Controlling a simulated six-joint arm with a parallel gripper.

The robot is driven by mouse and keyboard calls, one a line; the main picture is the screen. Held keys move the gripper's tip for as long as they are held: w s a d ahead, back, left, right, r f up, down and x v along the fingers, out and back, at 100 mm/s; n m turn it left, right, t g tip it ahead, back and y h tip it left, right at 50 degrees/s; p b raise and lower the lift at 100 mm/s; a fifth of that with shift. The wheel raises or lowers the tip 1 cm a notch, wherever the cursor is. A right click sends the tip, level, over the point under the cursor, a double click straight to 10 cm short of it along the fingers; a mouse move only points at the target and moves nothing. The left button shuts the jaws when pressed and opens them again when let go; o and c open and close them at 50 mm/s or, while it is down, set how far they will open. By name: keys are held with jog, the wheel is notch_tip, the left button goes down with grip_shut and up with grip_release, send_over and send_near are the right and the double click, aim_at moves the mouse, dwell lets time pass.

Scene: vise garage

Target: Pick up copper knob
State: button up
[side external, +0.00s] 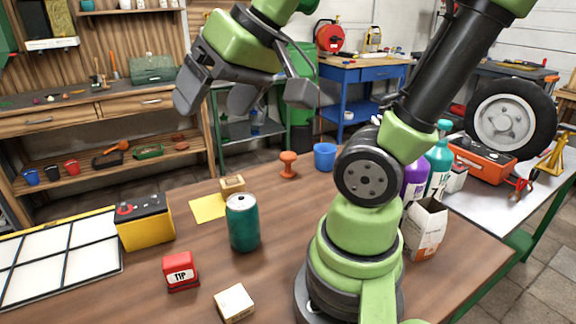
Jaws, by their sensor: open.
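The copper knob (288,165) stands upright on the wooden table, near its far edge. It is orange-copper with a wide round top, a narrow neck and a flared base. My gripper (245,96) hangs high above the table, up and to the left of the knob in the picture. Its grey fingers are spread open with nothing between them. The gripper and the knob are well apart.
A blue cup (325,156) stands just right of the knob. A wooden block (232,185), a yellow sheet (208,208) and a green can (242,226) are to its left. Nearer are a battery (144,222), a red block (180,271) and a pale box (234,303). Bottles (438,165) stand right.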

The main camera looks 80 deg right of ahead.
jog(key=w+d+f+m+h, duration=0.1)
jog(key=w+d+f, duration=0.1)
jog(key=w+d, duration=0.3)
jog(key=w+d+f+m+h, duration=0.1)
jog(key=w+d+f, duration=0.1)
jog(key=d, duration=0.5)
jog(key=m+g+h, duration=0.2)
jog(key=g, duration=0.2)
send_near(290, 156)
notch_tip(290, 156, down, 2)
jog(key=w, duration=0.1)
jog(key=x, duration=0.4)
jog(key=shift+s+d+f, duration=0.1)
jog(key=shift+d+f, duration=0.25)
jog(key=shift+d, duration=0.05)
jog(key=shift+x, duration=3.05)
jog(key=c, duration=1.1)
